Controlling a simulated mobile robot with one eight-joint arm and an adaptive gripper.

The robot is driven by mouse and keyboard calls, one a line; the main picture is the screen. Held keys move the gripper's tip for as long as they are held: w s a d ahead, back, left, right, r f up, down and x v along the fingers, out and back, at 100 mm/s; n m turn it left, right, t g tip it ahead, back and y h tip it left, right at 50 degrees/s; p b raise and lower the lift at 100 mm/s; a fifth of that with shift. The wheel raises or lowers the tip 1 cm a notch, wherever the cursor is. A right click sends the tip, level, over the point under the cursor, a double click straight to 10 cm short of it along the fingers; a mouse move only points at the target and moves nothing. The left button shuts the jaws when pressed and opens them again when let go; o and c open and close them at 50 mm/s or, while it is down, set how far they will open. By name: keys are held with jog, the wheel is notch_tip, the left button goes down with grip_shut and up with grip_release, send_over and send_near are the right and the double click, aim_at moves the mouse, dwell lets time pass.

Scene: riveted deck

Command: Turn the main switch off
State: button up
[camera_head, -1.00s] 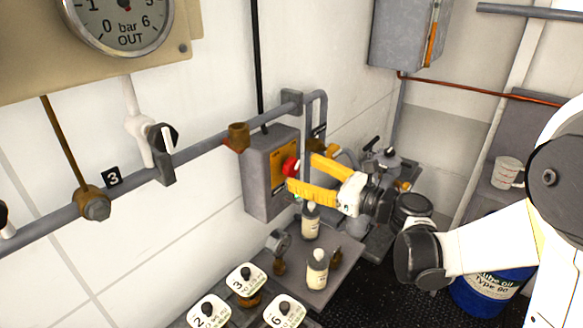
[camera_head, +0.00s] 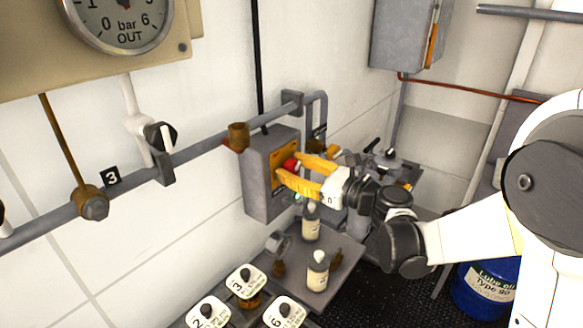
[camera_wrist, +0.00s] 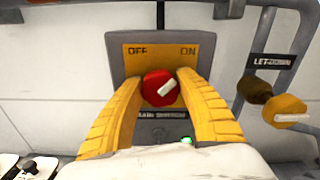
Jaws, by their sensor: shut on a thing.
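The main switch is a red round knob (camera_wrist: 160,88) with a white bar, on a grey box (camera_head: 262,175) with a yellow plate (camera_wrist: 168,54) marked OFF at left and ON at right. In the wrist view the white bar slants up to the right, towards ON. My gripper (camera_wrist: 158,92) has its yellow fingers on either side of the knob, shut on it. The head view shows my gripper (camera_head: 290,170) at the box front, with the red knob (camera_head: 291,164) between the fingertips. A label below the knob is partly hidden by my gripper.
A yellow knob (camera_wrist: 285,108) under a LET-DOWN label (camera_wrist: 272,61) is close to the right of the box. Bottles (camera_head: 317,270) stand on a grey shelf (camera_head: 340,262) below. A grey pipe (camera_head: 215,144) runs along the wall.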

jog(key=shift+n, duration=0.5)
jog(key=n+b, duration=0.1)
jog(key=n, duration=0.2)
jog(key=shift+n, duration=0.4)
jog(key=n, duration=0.4)
jog(key=shift+s+a+n, duration=0.1)
jog(key=shift+n, duration=0.2)
jog(key=n+b, duration=0.1)
jog(key=n, duration=0.3)
jog(key=shift+f, duration=0.1)
jog(key=shift+n, duration=2.2)
jog(key=o, duration=1.2)
